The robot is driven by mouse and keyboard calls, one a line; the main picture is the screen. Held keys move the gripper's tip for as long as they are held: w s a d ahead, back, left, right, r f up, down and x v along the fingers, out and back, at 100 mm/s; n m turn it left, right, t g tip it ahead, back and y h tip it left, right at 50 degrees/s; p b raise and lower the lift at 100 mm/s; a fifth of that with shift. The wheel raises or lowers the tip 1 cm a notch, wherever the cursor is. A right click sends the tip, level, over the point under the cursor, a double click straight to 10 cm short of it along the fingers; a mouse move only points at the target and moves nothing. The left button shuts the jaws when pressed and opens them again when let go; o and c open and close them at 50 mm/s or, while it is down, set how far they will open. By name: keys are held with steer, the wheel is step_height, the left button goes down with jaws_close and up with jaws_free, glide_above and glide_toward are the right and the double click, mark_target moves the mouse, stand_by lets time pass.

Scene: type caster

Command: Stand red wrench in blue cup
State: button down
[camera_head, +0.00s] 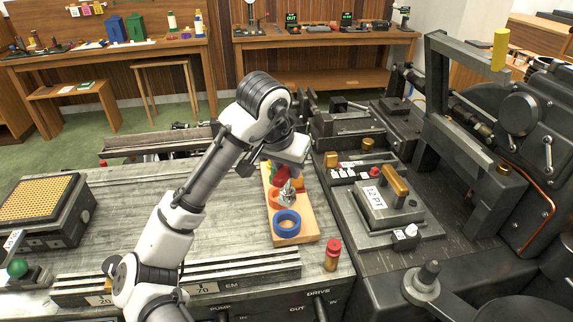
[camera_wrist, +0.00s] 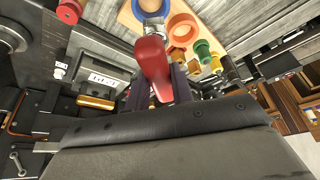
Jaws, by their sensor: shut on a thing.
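My gripper (camera_head: 290,174) is shut on the red wrench (camera_wrist: 152,62). In the wrist view, its red handle lies between my fingers (camera_wrist: 160,84) and its silver head points toward the blue cup (camera_wrist: 150,6). In the head view, the silver head (camera_head: 287,193) points down, in front of the orange cup. The blue cup (camera_head: 287,224) is a short open ring at the near end of the wooden board, nearer the camera than the wrench head. The cup looks empty in the head view. My gripper hides part of the wrench handle there.
The wooden board (camera_head: 305,225) also carries an orange cup (camera_wrist: 184,31), a green cup (camera_wrist: 202,48) and a yellow cup (camera_wrist: 215,63). A red-capped jar (camera_head: 332,256) stands right of the board's near end. Machine parts (camera_head: 390,212) rise on the right.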

mark_target(286, 194)
steer(key=shift+n, duration=0.6)
steer(key=shift+s+f+b, duration=0.15)
steer(key=shift+f+b, duration=0.3)
steer(key=shift+f, duration=0.65)
steer(key=shift+s+f+b, duration=0.1)
steer(key=shift+f+b, duration=0.35)
steer(key=shift+f, duration=0.6)
steer(key=shift+p, duration=0.85)
steer(key=shift+f+b, duration=1.25)
steer(key=shift+f, duration=0.8)
steer(key=c, duration=1.1)
jaws_free()
steer(key=shift+r, duration=0.1)
steer(key=v, duration=1.3)
steer(key=shift+s+d+r+b, duration=0.2)
steer(key=shift+r+b, duration=0.15)
steer(key=shift+f, duration=0.1)
